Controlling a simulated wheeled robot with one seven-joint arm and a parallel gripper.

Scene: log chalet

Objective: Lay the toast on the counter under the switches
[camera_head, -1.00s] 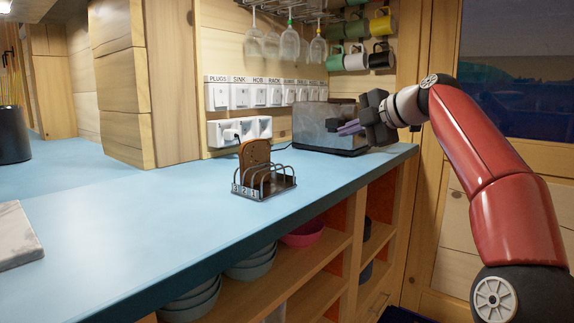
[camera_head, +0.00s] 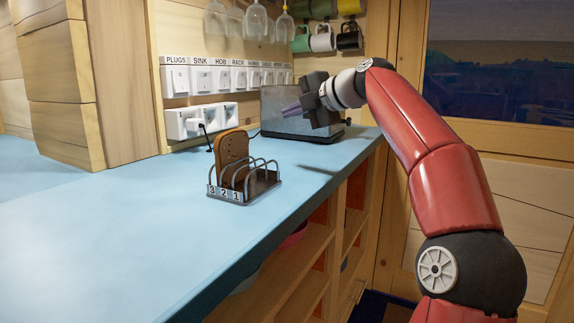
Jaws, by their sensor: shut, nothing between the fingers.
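The toast (camera_head: 229,147) is a brown slice standing upright in a dark wire toast rack (camera_head: 262,190) on the blue counter (camera_head: 110,235). The rack's front carries the labels 3, 2 and 1, and the toast is at its left end, by the label 3. A row of labelled white switches (camera_head: 222,78) is on the wall behind the counter. My gripper (camera_head: 290,109) is shut and empty. It points left in front of the metal toaster, above and to the right of the rack, apart from the toast.
A metal toaster (camera_head: 281,126) stands behind my gripper by the wall. White sockets (camera_head: 212,117) with a plug sit below the switches. Glasses (camera_head: 256,22) and mugs (camera_head: 322,38) hang above. Open shelves (camera_head: 300,270) lie below the counter. The counter left of the rack is clear.

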